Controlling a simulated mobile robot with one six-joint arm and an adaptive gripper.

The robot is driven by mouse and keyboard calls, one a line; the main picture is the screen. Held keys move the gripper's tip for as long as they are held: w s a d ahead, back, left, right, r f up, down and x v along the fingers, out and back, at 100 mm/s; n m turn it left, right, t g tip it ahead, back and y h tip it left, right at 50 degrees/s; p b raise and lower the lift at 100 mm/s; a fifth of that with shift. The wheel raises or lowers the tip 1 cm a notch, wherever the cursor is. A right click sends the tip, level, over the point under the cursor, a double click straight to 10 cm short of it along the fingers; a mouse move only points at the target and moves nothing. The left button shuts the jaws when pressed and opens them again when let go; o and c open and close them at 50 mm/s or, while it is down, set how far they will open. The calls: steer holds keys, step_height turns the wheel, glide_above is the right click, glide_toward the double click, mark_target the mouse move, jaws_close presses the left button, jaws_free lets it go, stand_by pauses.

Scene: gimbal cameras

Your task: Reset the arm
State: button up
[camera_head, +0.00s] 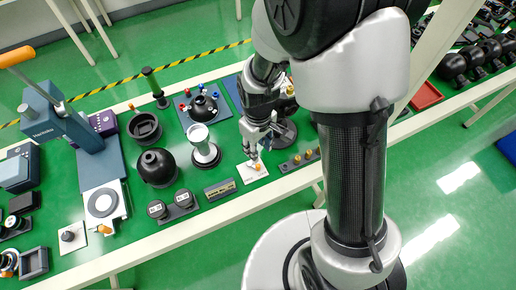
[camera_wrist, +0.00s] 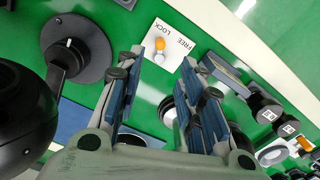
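My gripper (camera_head: 256,148) is over the front part of the green table (camera_head: 225,192), above a small white plate (camera_head: 246,176) with an orange knob (camera_head: 257,167). In the wrist view my gripper (camera_wrist: 158,78) has its two blue-padded fingers spread apart, with nothing between them. The white plate (camera_wrist: 176,36) lies beyond the fingertips there, with "FREE" and "LOCK" printed on it and its orange knob (camera_wrist: 160,44) near its middle. My arm covers part of the table's right side in the head view.
A black sphere (camera_head: 158,167), a white-topped round stand (camera_head: 204,150) and a blue press (camera_head: 60,122) stand left of my gripper. A black disc with a lever (camera_wrist: 76,48) is close by in the wrist view. A red tray (camera_head: 426,96) lies at right. Green floor is clear in front.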

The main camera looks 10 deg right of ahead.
stand_by(0.4)
steer(key=s+d+r+m+t, duration=0.2)
steer(key=s+r, duration=0.5)
steer(key=r, duration=0.5)
steer(key=s+d+r+m+t, duration=0.2)
steer(key=s+d+r+m, duration=0.3)
steer(key=r, duration=0.8)
steer(key=s, duration=0.2)
steer(key=shift+s+d+t, duration=0.25)
steer(key=shift+s+t, duration=0.05)
